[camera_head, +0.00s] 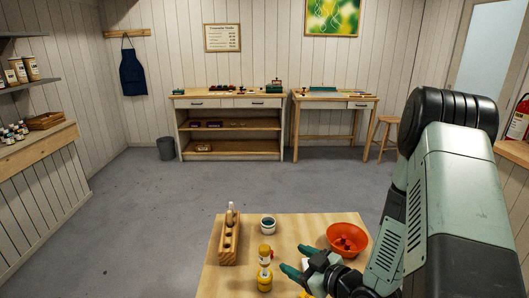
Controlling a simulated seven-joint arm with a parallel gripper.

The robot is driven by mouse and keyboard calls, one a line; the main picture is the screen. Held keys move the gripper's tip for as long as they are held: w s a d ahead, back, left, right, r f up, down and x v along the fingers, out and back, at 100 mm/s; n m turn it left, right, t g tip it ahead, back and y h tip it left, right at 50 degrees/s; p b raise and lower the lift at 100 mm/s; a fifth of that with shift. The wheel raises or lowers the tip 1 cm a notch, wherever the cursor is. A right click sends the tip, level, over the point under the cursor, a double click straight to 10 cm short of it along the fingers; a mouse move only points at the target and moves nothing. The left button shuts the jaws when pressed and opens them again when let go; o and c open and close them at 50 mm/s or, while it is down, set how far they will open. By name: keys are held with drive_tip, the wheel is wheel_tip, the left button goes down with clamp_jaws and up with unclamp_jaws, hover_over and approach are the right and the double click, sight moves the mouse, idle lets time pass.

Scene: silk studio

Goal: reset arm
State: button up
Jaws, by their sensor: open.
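My gripper (297,261) has teal fingertips and hangs over the front middle of the wooden table (300,228). Its fingers are spread and I see nothing held between them. My arm comes in from the right and hides the table's right front part. A yellow and white upright object (265,268) stands just left of the fingers. A small white thing (306,262) shows by the fingers, partly hidden.
An orange bowl (334,232) with red pieces sits at the table's right. A wooden rack (228,256) with holes stands at the left. Two workbenches stand far behind, with clear floor between.

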drive_tip(key=d+r+m+g+h, duration=0.1)
drive_tip(key=d+r+h, duration=0.25)
drive_tip(key=r, duration=0.55)
drive_tip(key=d+r+m+g+h, duration=0.15)
drive_tip(key=r+h, duration=0.35)
drive_tip(key=r, duration=0.5)
drive_tip(key=s+a+r+m+g, duration=0.1)
drive_tip(key=s+r+m, duration=0.2)
drive_tip(key=s, duration=0.7)
drive_tip(key=s+a+r+m+g, duration=0.1)
drive_tip(key=s+r+m, duration=0.2)
drive_tip(key=s+r, duration=0.5)
drive_tip(key=s, duration=0.2)
drive_tip(key=shift+s+a+r+m, duration=0.25)
drive_tip(key=shift+s+a+m, duration=0.05)
drive_tip(key=shift+a+m, duration=0.05)
drive_tip(key=shift+g+h, duration=0.25)
